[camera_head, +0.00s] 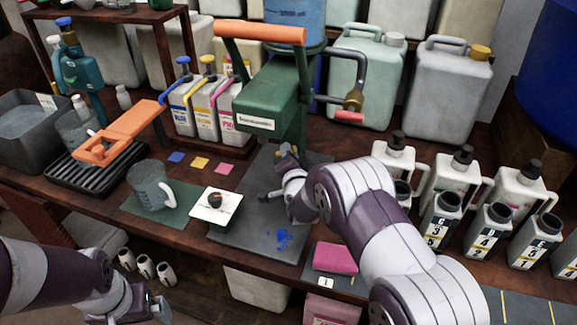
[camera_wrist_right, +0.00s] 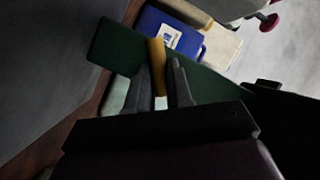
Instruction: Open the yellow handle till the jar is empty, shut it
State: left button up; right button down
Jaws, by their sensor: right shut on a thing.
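The yellow handle (camera_wrist_right: 157,65) stands between the two fingers of my right gripper (camera_wrist_right: 160,85) in the right wrist view. That gripper is shut on it. In the head view my right gripper (camera_head: 287,158) is below the green stand (camera_head: 268,95), and only a small yellowish bit shows at its fingertips. A blue see-through jar (camera_head: 295,12) sits on top of the stand, cut off by the frame's top edge. Its level cannot be told. My left gripper (camera_head: 150,308) is low at the left, partly cut off; its opening is unclear.
A clear jug (camera_head: 150,186) stands on a green mat left of the white tile (camera_head: 216,206). Blue spots (camera_head: 283,237) mark the dark mat. An orange press (camera_head: 120,130) is at left. Several white bottles (camera_head: 440,215) crowd the right. A red-tipped valve (camera_head: 349,116) hangs beside the stand.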

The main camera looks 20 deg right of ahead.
jog(key=m+t+b, duration=0.1)
jog(key=m+b, duration=0.1)
jog(key=b, duration=0.2)
jog(key=f+m+t+b, duration=0.1)
jog(key=m+b, duration=0.2)
jog(key=b, duration=0.1)
jog(key=shift+f+t, duration=0.15)
jog(key=shift+t, duration=0.15)
jog(key=shift+r+m+t+h+b, duration=0.25)
jog(key=shift+m+h+b, duration=0.35)
jog(key=shift+m+b, duration=0.35)
jog(key=c, duration=1)
grip_release()
jog(key=shift+c, duration=0.2)
